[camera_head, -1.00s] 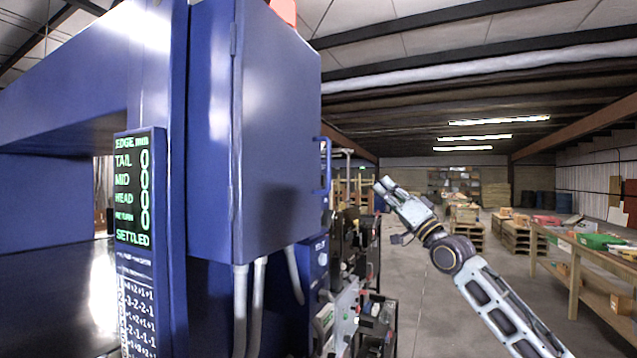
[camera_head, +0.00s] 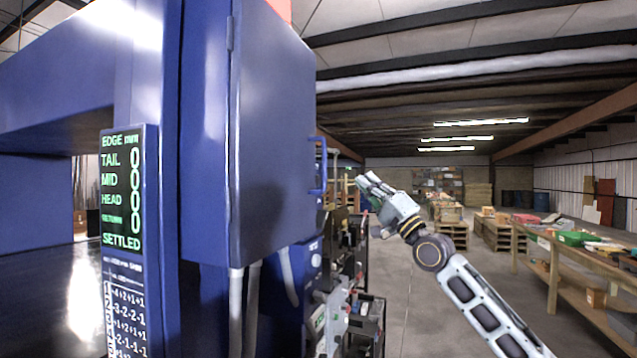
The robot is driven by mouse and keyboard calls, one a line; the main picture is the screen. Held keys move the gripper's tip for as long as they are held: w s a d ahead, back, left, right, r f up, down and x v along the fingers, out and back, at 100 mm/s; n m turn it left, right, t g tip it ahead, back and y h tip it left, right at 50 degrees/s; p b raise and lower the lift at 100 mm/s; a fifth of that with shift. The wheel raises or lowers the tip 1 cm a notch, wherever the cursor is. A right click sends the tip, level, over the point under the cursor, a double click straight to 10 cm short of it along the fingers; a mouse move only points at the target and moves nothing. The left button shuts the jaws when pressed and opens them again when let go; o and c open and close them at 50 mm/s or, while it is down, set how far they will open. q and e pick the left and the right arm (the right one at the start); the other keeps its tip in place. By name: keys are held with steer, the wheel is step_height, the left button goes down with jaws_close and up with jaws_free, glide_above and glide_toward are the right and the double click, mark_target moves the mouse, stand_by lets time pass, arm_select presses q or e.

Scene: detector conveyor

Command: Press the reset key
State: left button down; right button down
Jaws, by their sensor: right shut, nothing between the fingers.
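I cannot make out the reset key in this view. A big blue machine fills the left side, with a closed blue cabinet (camera_head: 275,140) on its near corner. A dark display panel (camera_head: 122,195) on the machine reads EDGE mm, with zeros beside TAIL, MID, HEAD and RETURN, and SETTLED below. My right gripper (camera_head: 364,180) is shut and empty, raised in the air to the right of the cabinet and its blue handle (camera_head: 321,168). It points up and left, apart from the cabinet in the picture. My left gripper is not in view.
A blue control box (camera_head: 314,257) and dark equipment stand below and behind the cabinet. Grey conduits (camera_head: 237,310) run down from it. A wooden workbench (camera_head: 553,275) with colored items stands at the right. The concrete floor between is open, with pallets farther back.

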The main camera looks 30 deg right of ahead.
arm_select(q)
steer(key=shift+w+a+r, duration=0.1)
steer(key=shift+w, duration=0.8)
arm_select(e)
steer(key=shift+m, duration=1.2)
